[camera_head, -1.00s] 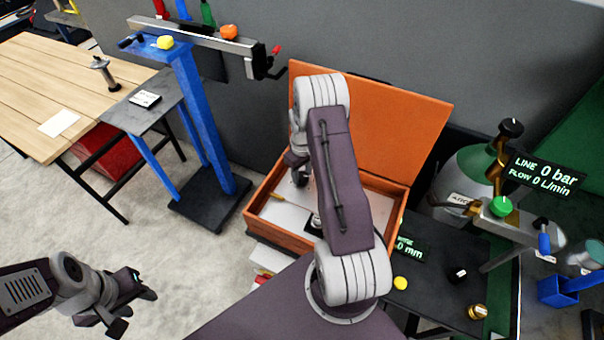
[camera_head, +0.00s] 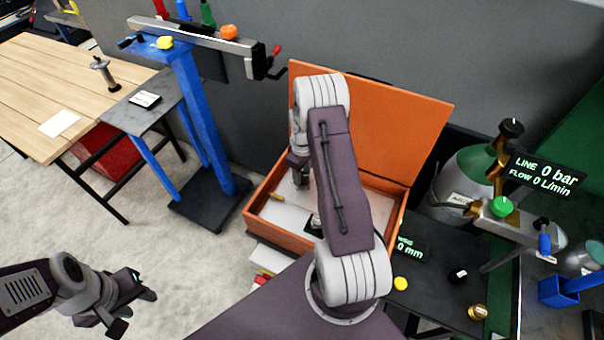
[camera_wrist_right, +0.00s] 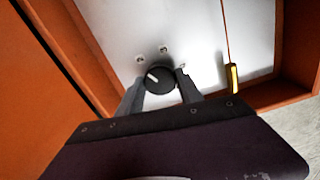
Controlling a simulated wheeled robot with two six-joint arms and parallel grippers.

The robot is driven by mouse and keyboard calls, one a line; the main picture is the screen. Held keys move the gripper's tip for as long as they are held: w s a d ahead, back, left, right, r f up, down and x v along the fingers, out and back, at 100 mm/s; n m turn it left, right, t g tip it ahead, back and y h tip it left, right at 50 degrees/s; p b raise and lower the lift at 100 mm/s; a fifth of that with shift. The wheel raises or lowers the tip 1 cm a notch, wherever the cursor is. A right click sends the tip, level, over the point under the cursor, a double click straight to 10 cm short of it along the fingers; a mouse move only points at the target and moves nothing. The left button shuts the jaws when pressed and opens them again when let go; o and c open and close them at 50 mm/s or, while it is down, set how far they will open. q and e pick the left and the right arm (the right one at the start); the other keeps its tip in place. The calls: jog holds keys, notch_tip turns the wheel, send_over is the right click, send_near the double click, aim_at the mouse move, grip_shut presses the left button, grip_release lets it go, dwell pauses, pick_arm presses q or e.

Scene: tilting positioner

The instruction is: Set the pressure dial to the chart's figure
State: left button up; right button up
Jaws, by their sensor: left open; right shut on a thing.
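A round black dial knob (camera_wrist_right: 160,79) with a white pointer line sits on the pale panel (camera_wrist_right: 205,30) inside the open orange case. Its pointer is tilted to the upper left in the right wrist view. My right gripper (camera_wrist_right: 160,88) is shut on the knob, one finger on each side. In the head view my right arm hides the knob and most of that gripper. My left gripper (camera_head: 134,309) is open and empty over the floor at the lower left. I cannot tell which thing is the chart, and no figure on one is readable.
The orange case (camera_head: 385,95) stands open, its lid raised behind. A display (camera_head: 543,176) at right reads LINE 0 bar, FLOW 0 L/min, near a green knob (camera_head: 502,205) and gas cylinder. A blue stand (camera_head: 205,120) is left.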

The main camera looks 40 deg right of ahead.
jog(key=o, duration=1.2)
jog(key=shift+w+r, duration=0.1)
jog(key=shift+o, duration=0.8)
jog(key=shift+r, duration=0.4)
notch_tip(320, 180, up, 8)
jog(key=b, duration=0.1)
jog(key=shift+r, duration=0.1)
